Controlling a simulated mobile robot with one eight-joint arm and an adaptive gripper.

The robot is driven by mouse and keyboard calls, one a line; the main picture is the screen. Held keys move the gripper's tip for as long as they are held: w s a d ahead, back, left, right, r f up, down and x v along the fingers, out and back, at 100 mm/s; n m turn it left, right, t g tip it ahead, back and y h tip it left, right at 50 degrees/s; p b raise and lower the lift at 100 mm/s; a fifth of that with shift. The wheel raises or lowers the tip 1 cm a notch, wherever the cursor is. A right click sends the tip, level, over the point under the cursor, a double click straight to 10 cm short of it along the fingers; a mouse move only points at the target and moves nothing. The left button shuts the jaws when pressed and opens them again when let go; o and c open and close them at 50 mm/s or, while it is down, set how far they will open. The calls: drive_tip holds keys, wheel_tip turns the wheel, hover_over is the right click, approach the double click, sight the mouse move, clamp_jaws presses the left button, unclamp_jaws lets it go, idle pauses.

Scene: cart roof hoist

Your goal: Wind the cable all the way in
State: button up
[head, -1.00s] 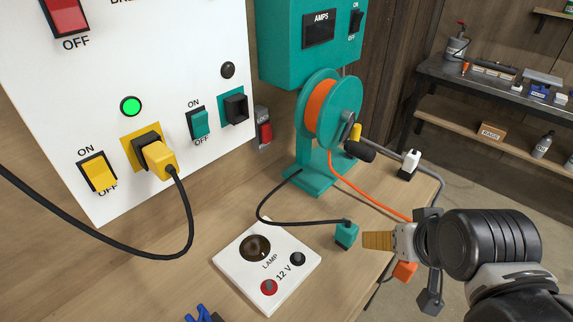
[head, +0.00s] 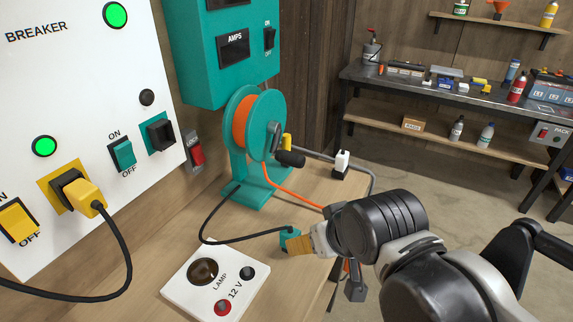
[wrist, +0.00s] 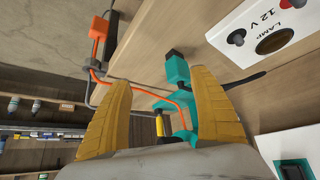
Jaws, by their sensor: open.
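The teal reel (head: 268,125) stands on the bench with orange cable (head: 243,122) wound on its drum. Its black crank knob (head: 290,158) points right. The orange cable runs from the reel down over the bench edge. In the wrist view it leads to an orange block (wrist: 98,30) at its end, off the bench. A teal plug (head: 287,236) on a black lead lies on the bench, and shows in the wrist view (wrist: 176,70). My gripper (wrist: 160,80) is open, its yellow fingers either side of the plug in the picture; contact cannot be told.
The white lamp box (head: 180,282) sits at the bench front. A white breaker panel (head: 85,120) with a yellow plug (head: 80,192) is on the left. Open floor lies to the right.

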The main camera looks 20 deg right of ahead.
drive_tip(key=shift+c, duration=0.2)
drive_tip(key=shift+r, duration=0.15)
drive_tip(key=c, duration=0.5)
drive_tip(key=shift+n+g, duration=0.3)
drive_tip(key=shift+n, duration=0.2)
drive_tip(key=r+p, duration=0.1)
drive_tip(key=w+r+p, duration=0.1)
drive_tip(key=r, duration=0.1)
drive_tip(key=r+p, duration=0.1)
drive_tip(key=p, duration=0.1)
drive_tip(key=shift+w+a+r, duration=0.1)
drive_tip(key=shift+w+r, duration=0.15)
drive_tip(key=shift+w, duration=0.05)
clamp_jaws()
wheel_tip(320, 180, up, 18)
drive_tip(key=n+g+h+p, duration=0.35)
drive_tip(key=n+p, duration=0.45)
drive_tip(key=p, duration=1.3)
hover_over(289, 152)
drive_tip(key=s+a, duration=0.4)
drive_tip(key=shift+g+y, duration=0.25)
drive_tip(key=shift+y, duration=0.1)
drive_tip(key=b+x, duration=0.3)
drive_tip(key=x, duration=1.1)
drive_tip(key=shift+w+d+b, duration=0.1)
drive_tip(key=shift+w+b, duration=0.1)
drive_tip(key=shift+b, duration=0.15)
